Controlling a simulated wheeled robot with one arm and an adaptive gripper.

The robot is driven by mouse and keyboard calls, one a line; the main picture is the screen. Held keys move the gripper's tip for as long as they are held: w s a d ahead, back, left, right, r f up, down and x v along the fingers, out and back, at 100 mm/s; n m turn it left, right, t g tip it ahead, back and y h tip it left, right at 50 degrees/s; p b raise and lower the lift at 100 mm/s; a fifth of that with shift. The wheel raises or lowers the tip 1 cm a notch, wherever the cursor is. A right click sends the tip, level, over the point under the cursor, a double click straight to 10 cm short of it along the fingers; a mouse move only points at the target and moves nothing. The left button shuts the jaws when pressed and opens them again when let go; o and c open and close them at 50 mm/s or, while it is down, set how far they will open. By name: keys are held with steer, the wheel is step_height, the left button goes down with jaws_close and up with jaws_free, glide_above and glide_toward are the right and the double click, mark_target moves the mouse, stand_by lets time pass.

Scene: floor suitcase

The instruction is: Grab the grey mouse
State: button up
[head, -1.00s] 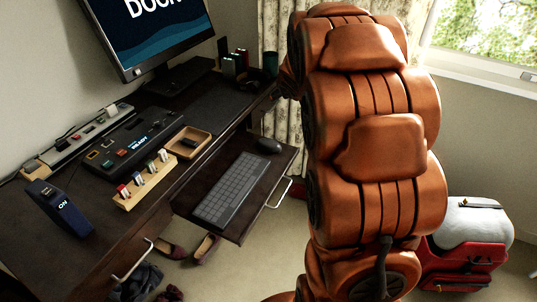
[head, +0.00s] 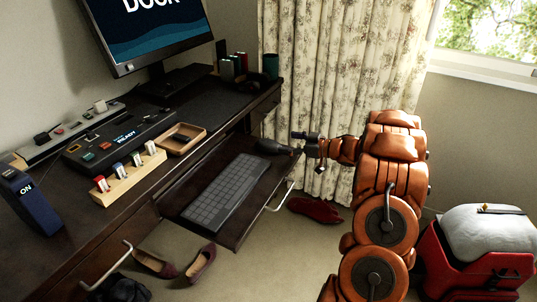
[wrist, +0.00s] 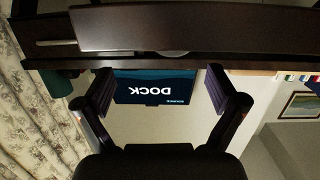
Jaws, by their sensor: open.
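The dark grey mouse (head: 270,147) sits on the pulled-out keyboard tray (head: 240,232), beyond the far end of the keyboard (head: 224,190). My gripper (head: 297,146) reaches in from the right at about tray height, close to the mouse; whether it touches cannot be told. In the wrist view, which is upside down, my gripper (wrist: 160,84) is open with nothing between its fingers. A thin grey curve of the mouse (wrist: 175,53) shows at the tray's edge there, between the fingers' directions; the rest is hidden.
The desk holds a monitor (head: 160,30), a wooden bin (head: 180,139), a console (head: 120,140) and a block of small sticks (head: 128,178). A drawer handle (head: 281,197) juts out. A red suitcase (head: 480,265) stands at right. Shoes (head: 200,264) lie on the floor.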

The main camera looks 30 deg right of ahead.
mark_target(269, 145)
steer(key=shift+s+a+f+y, duration=0.1)
steer(key=shift+s+f+y, duration=0.25)
steer(key=shift+f, duration=0.1)
steer(key=shift+a+f, duration=0.15)
steer(key=shift+a+b+x, duration=0.25)
steer(key=shift+b+x, duration=0.8)
steer(key=shift+x, duration=2.7)
steer(key=shift+s, duration=0.15)
steer(key=c, duration=1.3)
